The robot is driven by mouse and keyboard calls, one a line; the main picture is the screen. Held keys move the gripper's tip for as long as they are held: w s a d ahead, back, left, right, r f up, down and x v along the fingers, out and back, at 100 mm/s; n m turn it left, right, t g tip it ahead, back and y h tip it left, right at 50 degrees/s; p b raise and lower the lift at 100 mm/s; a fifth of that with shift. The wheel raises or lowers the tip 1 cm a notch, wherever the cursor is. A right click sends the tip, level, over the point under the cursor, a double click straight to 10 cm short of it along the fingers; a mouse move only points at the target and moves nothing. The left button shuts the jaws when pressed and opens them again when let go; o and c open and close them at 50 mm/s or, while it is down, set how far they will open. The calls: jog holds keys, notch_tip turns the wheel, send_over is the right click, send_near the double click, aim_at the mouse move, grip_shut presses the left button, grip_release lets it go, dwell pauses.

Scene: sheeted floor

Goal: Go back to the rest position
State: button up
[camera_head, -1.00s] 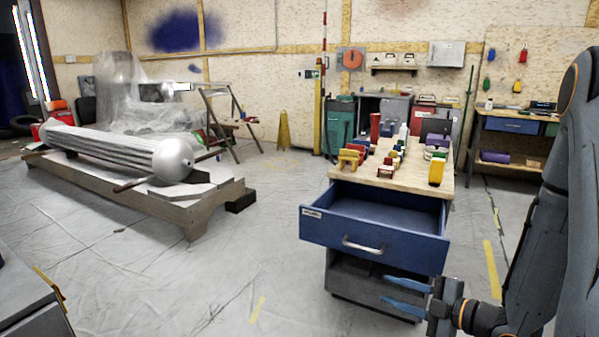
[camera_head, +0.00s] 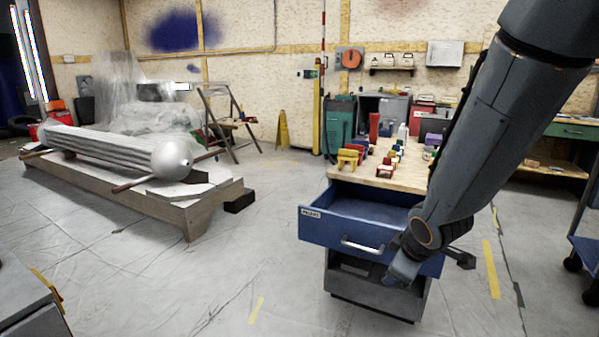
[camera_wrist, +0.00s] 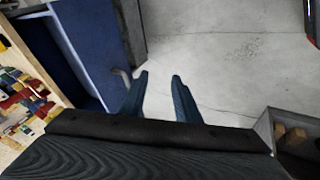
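My gripper (camera_wrist: 159,88) shows in the wrist view with its two blue fingers apart and nothing between them. The left finger appears close to the handle (camera_wrist: 123,78) of the blue drawer; I cannot tell whether they touch. In the head view my arm crosses the right side, with its wrist low in front of the workbench, and the fingers are not clearly seen. The blue drawer (camera_head: 340,231) stands pulled out, and the part of its inside that shows is empty.
The wooden bench top (camera_head: 345,175) carries several coloured items. A wooden platform (camera_head: 200,213) with a silver cylinder (camera_head: 120,149) stands at left. Floor between is clear. A bin with wooden pieces (camera_wrist: 291,137) shows at lower right in the wrist view. A wheeled blue cart (camera_head: 583,243) stands at right.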

jog(key=s+a+r+m+g+p, duration=0.1)
jog(key=s+a+r+m+g, duration=0.35)
jog(key=s, duration=0.65)
jog(key=s+a+r+m+g, duration=0.25)
jog(key=s+a+r, duration=0.35)
jog(key=s, duration=0.6)
jog(key=d+r+m+p, duration=0.3)
jog(key=d+r+p, duration=0.4)
jog(key=p, duration=0.9)
jog(key=shift+w+d+r+t+p, duration=0.25)
jog(key=shift+d+t+p, duration=0.05)
jog(key=shift+p, duration=0.1)
jog(key=shift+m, duration=0.3)
